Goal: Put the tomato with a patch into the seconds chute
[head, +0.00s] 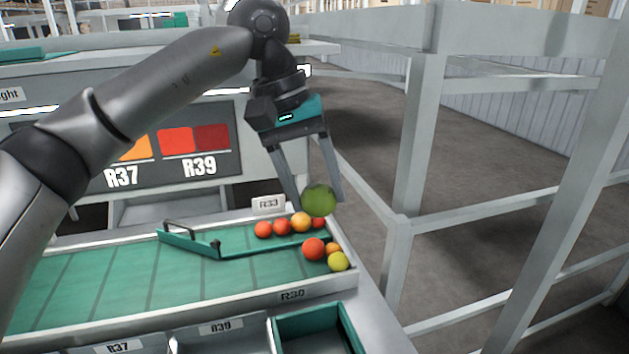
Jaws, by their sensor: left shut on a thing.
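My left gripper (318,198) is shut on a green tomato (319,202), held over the far right end of the green belt (120,285). No patch shows clearly on the green tomato from this side. Nearer, a larger red tomato (313,249), a small orange one (333,249) and a yellow-green one (339,261) sit at the belt's right end. No chute is legibly marked as seconds. My right gripper is out of view.
A green diverter bar (188,242) with a handle lies across the belt. A white metal frame (412,150) stands to the right.

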